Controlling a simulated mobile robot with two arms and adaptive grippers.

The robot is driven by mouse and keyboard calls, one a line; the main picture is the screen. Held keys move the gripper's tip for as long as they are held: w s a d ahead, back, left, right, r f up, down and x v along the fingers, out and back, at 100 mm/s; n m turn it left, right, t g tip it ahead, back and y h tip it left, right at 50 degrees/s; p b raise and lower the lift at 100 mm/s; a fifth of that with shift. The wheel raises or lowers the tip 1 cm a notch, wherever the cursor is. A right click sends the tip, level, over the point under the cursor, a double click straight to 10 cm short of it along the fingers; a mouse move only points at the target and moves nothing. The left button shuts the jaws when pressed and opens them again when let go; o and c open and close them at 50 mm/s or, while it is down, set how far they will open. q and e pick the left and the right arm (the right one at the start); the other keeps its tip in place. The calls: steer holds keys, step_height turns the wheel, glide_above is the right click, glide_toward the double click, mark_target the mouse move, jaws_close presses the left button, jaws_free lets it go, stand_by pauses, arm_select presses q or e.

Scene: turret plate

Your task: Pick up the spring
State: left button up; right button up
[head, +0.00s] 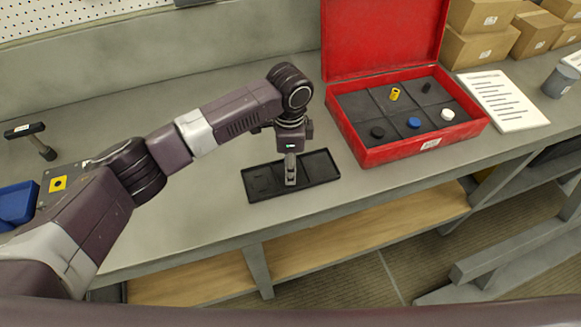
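A small yellow piece (395,94), which looks like the spring, stands in a back compartment of the open red box (392,153); it is too small to make out coils. My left gripper (290,182) points straight down over the black tray (322,172), to the left of the box. Its fingertips look close together, and I cannot tell whether they are shut or touch the tray. No held object is visible. My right gripper is not in view.
The box also holds a small black piece (427,87), a black disc (377,132), a blue piece (414,123) and a white piece (447,114). Its raised lid (383,35) stands behind. A paper sheet (503,100) and cardboard boxes (485,45) are to the right.

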arm_select(q)
steer(key=c, duration=0.4)
jaws_close()
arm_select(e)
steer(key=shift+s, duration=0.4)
arm_select(q)
steer(key=shift+r, duration=0.1)
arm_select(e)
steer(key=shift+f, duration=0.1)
